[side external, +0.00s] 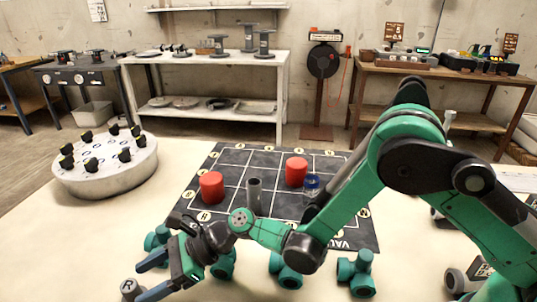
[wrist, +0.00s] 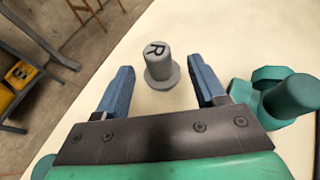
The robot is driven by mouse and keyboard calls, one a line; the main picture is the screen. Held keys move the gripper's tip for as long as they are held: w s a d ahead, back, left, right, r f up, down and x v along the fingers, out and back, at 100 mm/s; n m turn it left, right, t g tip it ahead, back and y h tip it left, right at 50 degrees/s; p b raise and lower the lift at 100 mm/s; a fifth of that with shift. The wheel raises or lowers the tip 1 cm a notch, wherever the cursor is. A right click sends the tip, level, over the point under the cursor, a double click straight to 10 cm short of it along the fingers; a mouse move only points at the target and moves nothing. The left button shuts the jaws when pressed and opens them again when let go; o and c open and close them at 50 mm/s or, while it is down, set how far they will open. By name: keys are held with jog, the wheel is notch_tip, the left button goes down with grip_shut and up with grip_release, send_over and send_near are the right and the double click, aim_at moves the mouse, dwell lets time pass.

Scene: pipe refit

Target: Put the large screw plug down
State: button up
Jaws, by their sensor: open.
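A grey plug with a round flange at its base and a black R on its top stands upright on the pale table; I take this plug (wrist: 160,68) to be the large screw plug. The plug also shows at the lower left in the side external view (side external: 128,287). My gripper (side external: 140,282) is low over the table there. In the wrist view my gripper (wrist: 160,75) is open, with one blue finger on each side of the plug and visible gaps between. Whether the plug lies fully between the fingertips or just past them, I cannot tell.
Green pipe fittings (wrist: 290,97) sit close to the right finger; more green fittings (side external: 287,272) line the table's front. A dark grid mat (side external: 228,157) holds red cylinders (side external: 211,187) and a grey tube (side external: 254,193). A round white stand (side external: 105,178) is at left.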

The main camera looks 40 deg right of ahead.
jog(key=s+d+r+n+t+h, duration=0.1)
jog(key=s+d+r+n+h, duration=0.1)
jog(key=d+r+n+h, duration=0.2)
jog(key=s+d+r+n+t+h, duration=0.2)
jog(key=d+r+n+h, duration=0.3)
jog(key=d+n, duration=0.6)
jog(key=d+r, duration=0.2)
jog(key=d, duration=0.6)
jog(key=shift+s+d+r+n+t+h, duration=0.15)
jog(key=shift+s+d+n+t+h, duration=0.15)
jog(key=shift+o, duration=0.4)
jog(key=s+d+n+h, duration=0.3)
jog(key=s+d+n, duration=0.2)
jog(key=d, duration=0.2)
jog(key=shift+f, duration=0.3)
jog(key=shift+a, duration=0.1)
